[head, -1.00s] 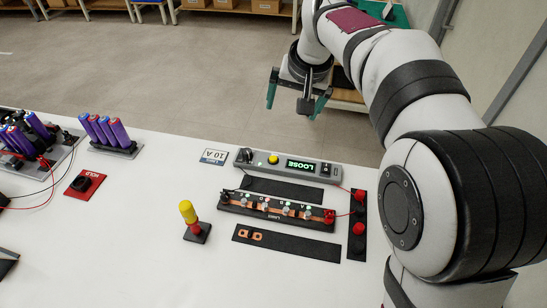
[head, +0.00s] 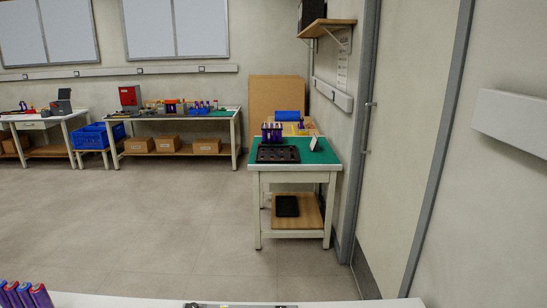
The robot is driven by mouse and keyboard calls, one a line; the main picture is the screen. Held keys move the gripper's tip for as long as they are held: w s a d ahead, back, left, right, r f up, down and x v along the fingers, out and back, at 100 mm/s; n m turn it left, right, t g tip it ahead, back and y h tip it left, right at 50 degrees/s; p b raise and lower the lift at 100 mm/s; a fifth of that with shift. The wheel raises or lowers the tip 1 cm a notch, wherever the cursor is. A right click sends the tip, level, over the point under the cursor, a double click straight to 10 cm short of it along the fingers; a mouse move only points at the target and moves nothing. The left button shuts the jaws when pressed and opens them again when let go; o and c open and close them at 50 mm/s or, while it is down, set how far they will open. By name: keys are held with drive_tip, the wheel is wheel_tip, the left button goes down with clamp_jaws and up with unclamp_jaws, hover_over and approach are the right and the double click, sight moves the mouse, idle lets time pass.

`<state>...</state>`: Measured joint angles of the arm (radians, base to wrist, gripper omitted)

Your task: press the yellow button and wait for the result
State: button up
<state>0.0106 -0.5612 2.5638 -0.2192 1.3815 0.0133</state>
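Only the far edge of the near white table (head: 130,300) shows, along the bottom of the head view. A sliver of the grey device (head: 200,305) shows at the bottom edge, cut off by the frame. Its yellow button and its display cannot be seen now. The busbars are out of view. My gripper and arm are not in view.
Purple cells with red tops (head: 25,294) stand at the bottom left. Beyond open grey floor (head: 150,220) stands a green-topped cart (head: 325,158) with a black tray (head: 278,154). Workbenches and blue crates (head: 100,135) line the back.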

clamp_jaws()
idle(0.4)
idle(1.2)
